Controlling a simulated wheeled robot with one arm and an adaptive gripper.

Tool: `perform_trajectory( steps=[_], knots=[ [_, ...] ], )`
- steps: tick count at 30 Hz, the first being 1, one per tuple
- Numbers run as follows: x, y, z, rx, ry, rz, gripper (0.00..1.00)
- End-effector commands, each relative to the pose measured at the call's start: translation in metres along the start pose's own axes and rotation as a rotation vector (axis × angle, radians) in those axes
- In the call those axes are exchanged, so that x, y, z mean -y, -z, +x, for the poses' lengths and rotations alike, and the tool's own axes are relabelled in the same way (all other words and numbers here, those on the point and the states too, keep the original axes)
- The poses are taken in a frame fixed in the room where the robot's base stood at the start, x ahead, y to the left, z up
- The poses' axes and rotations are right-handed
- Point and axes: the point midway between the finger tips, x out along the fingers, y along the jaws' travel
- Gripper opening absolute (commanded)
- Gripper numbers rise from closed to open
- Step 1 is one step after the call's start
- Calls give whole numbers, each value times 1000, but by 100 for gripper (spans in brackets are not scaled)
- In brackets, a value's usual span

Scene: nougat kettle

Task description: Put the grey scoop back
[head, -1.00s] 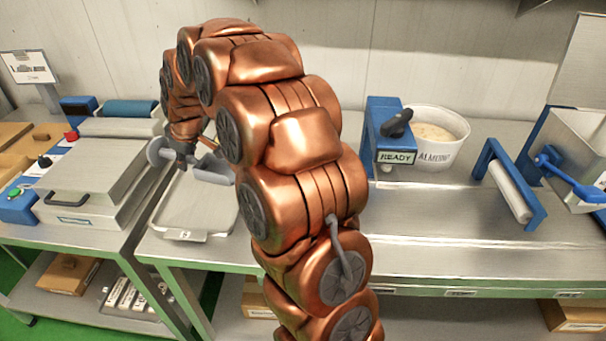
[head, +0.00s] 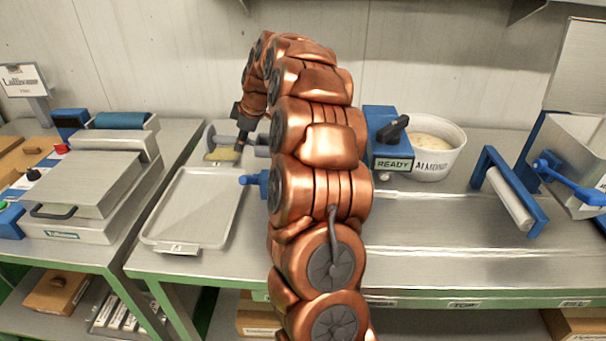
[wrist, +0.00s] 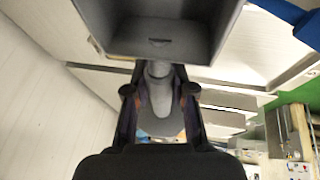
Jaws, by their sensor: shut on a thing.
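The grey scoop (wrist: 165,30) fills the top of the wrist view, its box-like bowl facing up the picture. Its round grey handle runs down between the two fingers of my gripper (wrist: 159,92), which is shut on it. In the head view my gripper (head: 243,130) is above the bench behind the flat tray, with grey parts of the scoop (head: 212,140) beside it. My arm hides part of this area. I cannot tell whether the scoop touches anything.
The shallow tray (head: 195,210) lies left of my arm. A blue part (head: 253,180) shows at its right edge. The white almond tub (head: 435,160) and the blue READY box (head: 385,150) stand to the right. A lidded machine (head: 85,185) is at the left.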

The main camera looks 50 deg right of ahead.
Motion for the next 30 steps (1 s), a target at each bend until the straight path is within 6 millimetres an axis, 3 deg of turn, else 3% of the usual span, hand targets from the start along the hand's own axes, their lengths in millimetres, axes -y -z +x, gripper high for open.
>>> perform_trajectory(
  steps=[1,6,12,19,30],
  knots=[
    [-10,-21,-5,2,1,7,0],
    [-32,-76,-18,-2,1,-4,0],
    [-42,-115,-28,-4,7,-16,0],
    [-42,-128,-22,-5,10,-20,0],
    [-31,-146,22,-5,11,-20,0]
  ],
)
